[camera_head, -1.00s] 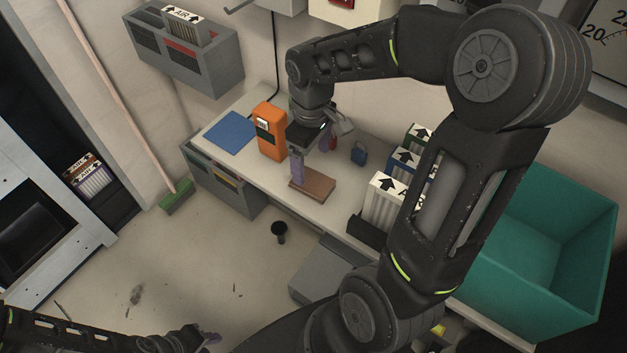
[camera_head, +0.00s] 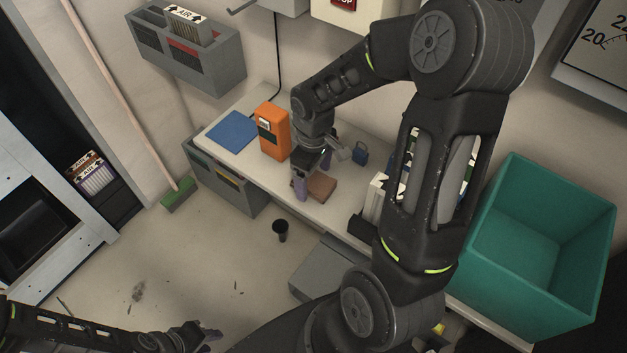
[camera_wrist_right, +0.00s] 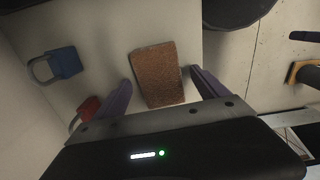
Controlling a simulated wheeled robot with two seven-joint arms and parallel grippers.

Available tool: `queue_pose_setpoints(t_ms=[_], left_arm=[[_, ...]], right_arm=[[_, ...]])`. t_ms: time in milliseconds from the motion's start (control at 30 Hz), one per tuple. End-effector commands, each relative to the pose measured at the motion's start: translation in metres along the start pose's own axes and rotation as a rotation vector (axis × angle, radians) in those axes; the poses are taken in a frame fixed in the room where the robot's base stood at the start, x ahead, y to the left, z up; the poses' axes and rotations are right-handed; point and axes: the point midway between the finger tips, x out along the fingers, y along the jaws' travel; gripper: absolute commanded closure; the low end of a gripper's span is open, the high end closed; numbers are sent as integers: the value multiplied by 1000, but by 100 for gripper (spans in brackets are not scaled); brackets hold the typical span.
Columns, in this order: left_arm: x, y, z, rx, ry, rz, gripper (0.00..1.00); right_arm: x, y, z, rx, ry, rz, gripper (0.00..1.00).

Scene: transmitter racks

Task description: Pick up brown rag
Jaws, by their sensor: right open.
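The brown rag (camera_head: 322,188) is a flat, folded-looking rectangle on the white bench, partly hidden by my right gripper in the head view. It also shows in the right wrist view (camera_wrist_right: 157,75), lying between the two purple fingers. My right gripper (camera_head: 314,177) is open above the rag, one finger to either side of it; in the wrist view (camera_wrist_right: 161,80) a gap shows on both sides. I cannot tell its exact height above the bench. My left gripper (camera_head: 208,334) is low at the bottom left, far from the rag, its opening unclear.
An orange device (camera_head: 273,131) and a blue pad (camera_head: 233,132) are left of my right gripper. A blue padlock (camera_head: 360,153) and a red padlock (camera_wrist_right: 86,110) lie near the rag. A teal bin (camera_head: 540,240) stands at right. My right arm hides part of the bench.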

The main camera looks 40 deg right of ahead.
Motion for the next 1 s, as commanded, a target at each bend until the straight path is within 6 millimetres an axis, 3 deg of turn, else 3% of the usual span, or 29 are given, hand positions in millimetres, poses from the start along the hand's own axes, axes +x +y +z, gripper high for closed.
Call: queue_pose_setpoints(t_ms=[600,1000], left_arm=[[0,0,0,0,0,0,68],[0,0,0,0,0,0,68]], right_arm=[[1,0,0,0,1,0,16],[1,0,0,0,1,0,49]])
